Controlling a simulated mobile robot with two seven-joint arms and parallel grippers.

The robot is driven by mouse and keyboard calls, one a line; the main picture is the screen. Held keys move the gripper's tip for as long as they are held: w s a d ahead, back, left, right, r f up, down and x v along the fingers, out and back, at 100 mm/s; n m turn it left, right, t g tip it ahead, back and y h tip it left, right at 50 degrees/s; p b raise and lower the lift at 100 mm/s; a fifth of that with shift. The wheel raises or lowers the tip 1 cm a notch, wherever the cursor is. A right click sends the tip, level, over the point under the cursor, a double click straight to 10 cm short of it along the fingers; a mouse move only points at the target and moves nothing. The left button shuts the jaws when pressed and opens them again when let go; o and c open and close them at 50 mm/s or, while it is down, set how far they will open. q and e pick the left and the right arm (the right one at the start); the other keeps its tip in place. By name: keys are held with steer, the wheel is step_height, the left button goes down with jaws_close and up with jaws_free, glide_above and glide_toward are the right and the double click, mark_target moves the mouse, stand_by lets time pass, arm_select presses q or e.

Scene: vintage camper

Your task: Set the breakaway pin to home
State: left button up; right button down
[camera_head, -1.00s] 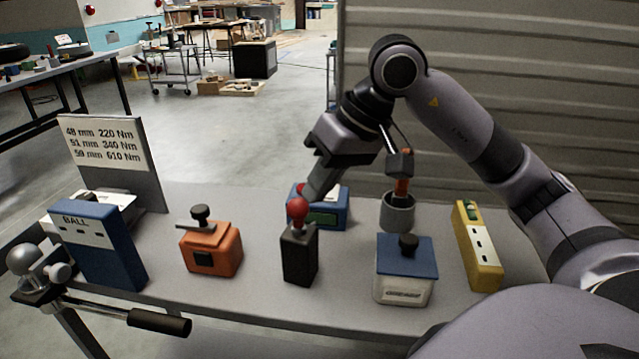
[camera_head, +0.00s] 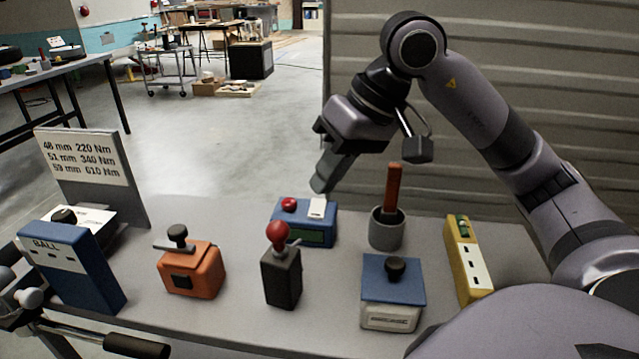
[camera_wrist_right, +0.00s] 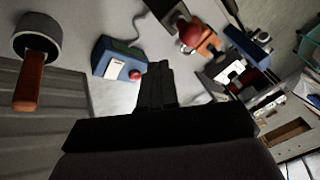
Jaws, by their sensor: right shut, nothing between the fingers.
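No part is labelled as the breakaway pin, so I cannot tell which it is. A blue box (camera_head: 319,235) at the bench's back middle has a red button (camera_head: 289,204) and a white switch piece (camera_head: 317,208); it also shows in the right wrist view (camera_wrist_right: 106,58). A black block (camera_head: 281,280) with a red ball knob (camera_head: 277,232) stands in front of it. My right gripper (camera_head: 320,187) is shut and empty, pointing down just above the blue box. Its fingers (camera_wrist_right: 157,88) show in the right wrist view.
On the bench (camera_head: 235,250) stand an orange box (camera_head: 192,270), a blue BALL box (camera_head: 75,268), a grey cup (camera_head: 386,233) with an orange-red handle, a blue-and-white box (camera_head: 392,290) and a yellow block (camera_head: 467,263). A torque sign (camera_head: 85,160) stands left.

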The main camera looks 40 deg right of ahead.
steer(key=p+v, duration=0.1)
steer(key=v, duration=0.7)
steer(key=shift+a, duration=0.2)
steer(key=shift+s+r, duration=0.1)
steer(key=shift+r, duration=0.05)
